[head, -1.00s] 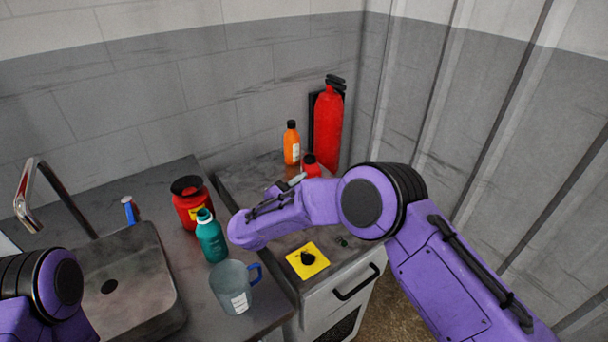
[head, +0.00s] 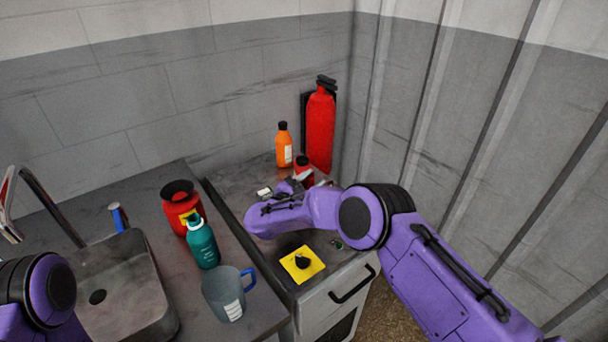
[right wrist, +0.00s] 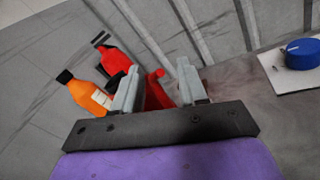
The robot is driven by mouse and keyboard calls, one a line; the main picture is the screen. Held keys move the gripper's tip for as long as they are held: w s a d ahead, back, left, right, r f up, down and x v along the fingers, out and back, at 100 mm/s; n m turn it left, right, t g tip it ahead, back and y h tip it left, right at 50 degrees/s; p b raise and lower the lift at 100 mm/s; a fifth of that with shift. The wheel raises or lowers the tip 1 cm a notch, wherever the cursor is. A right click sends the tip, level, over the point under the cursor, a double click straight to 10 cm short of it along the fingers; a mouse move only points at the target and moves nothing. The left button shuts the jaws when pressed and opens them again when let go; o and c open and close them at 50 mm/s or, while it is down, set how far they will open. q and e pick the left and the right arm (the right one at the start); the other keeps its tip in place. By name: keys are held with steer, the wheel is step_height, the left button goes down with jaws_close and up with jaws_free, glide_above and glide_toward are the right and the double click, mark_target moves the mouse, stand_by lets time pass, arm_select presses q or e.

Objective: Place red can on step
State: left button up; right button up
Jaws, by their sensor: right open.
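A small red can with a black cap (head: 304,167) stands on the far part of the counter, in front of the fire extinguisher. My right gripper (head: 284,184) is at its near side and partly hides it. In the right wrist view my right gripper (right wrist: 158,70) is open, and red surface of the can (right wrist: 155,92) shows between and beyond its fingers. I cannot tell whether they touch it. My left arm shows at the left edge, but its gripper is out of view. I cannot make out a step.
An orange bottle (head: 284,146) and a red fire extinguisher (head: 320,130) stand behind the can. A larger red container (head: 180,210), a teal bottle (head: 203,246) and a clear mug (head: 223,295) stand left. A yellow plate with a black knob (head: 302,264) lies nearer. A sink (head: 135,295) is at left.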

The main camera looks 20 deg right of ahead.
steer(key=shift+s, duration=0.1)
jaws_close()
steer(key=shift+r, duration=0.15)
